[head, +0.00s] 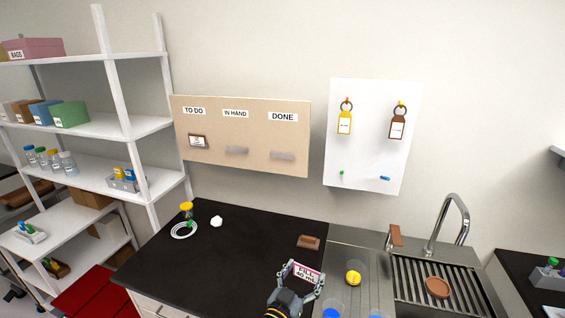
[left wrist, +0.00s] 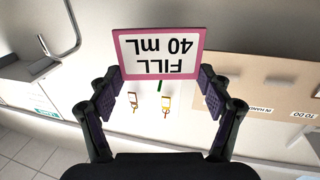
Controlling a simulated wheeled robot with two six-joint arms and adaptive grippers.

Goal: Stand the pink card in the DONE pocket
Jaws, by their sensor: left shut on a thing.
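The pink card (head: 307,272) is pink-edged with a white face reading "FILL 40 mL". My left gripper (head: 302,282) is shut on it, low in the head view above the right end of the dark counter. In the left wrist view the card (left wrist: 158,30) sits between the two finger pads of the left gripper (left wrist: 158,90), its text upside down. The tan board (head: 210,160) hangs on the wall with TO DO, IN HAND and DONE labels. The DONE pocket (head: 282,156) is a grey strip under the DONE label and looks empty. My right gripper is not in view.
Under TO DO a small brown-edged card (head: 197,141) sits. A brown block (head: 308,242) lies on the dark counter (head: 250,255), with a sink (head: 405,285) to the right. A white panel (head: 372,150) with two tags hangs right of the board. Shelves (head: 100,130) stand left.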

